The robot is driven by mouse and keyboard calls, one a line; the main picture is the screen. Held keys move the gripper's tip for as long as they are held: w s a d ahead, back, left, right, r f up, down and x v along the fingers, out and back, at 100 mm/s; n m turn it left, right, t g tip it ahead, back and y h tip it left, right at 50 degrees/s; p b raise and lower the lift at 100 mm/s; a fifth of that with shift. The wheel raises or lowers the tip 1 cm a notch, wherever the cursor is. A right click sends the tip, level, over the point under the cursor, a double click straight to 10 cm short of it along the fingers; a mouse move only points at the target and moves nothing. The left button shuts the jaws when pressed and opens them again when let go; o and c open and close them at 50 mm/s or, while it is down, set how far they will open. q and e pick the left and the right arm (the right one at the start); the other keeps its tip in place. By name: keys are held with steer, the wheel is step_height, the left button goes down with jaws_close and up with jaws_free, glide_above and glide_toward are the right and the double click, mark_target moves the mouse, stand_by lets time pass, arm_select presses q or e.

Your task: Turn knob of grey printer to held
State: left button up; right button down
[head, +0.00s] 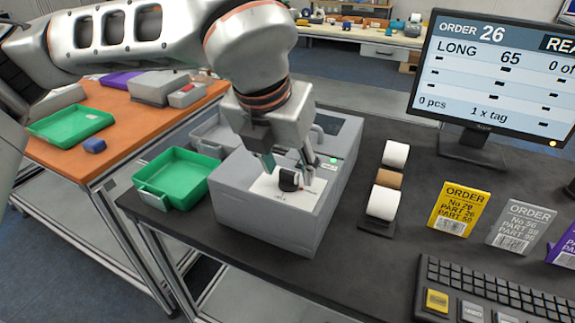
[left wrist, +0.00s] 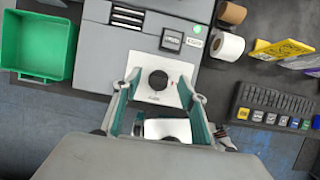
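The grey printer (head: 270,215) stands on the dark table, with a white plate on its top. A black knob (head: 288,180) sits on that plate. In the left wrist view the knob (left wrist: 158,80) is round and lies ahead of the fingertips, roughly midway between them. My left gripper (head: 286,168) is over the printer with its fingers apart, pointing down. The left wrist view shows its two teal-padded fingers (left wrist: 160,92) open, with a gap on each side of the knob. My right gripper is in neither view.
A green tray (head: 180,178) stands left of the printer. Label rolls (head: 388,180), a monitor (head: 495,80), a yellow order card (head: 460,208), a grey card (head: 520,227) and a keyboard (head: 490,290) are to the right. An orange table (head: 130,115) is at the left.

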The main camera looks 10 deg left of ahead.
arm_select(q)
steer(key=v, duration=1.2)
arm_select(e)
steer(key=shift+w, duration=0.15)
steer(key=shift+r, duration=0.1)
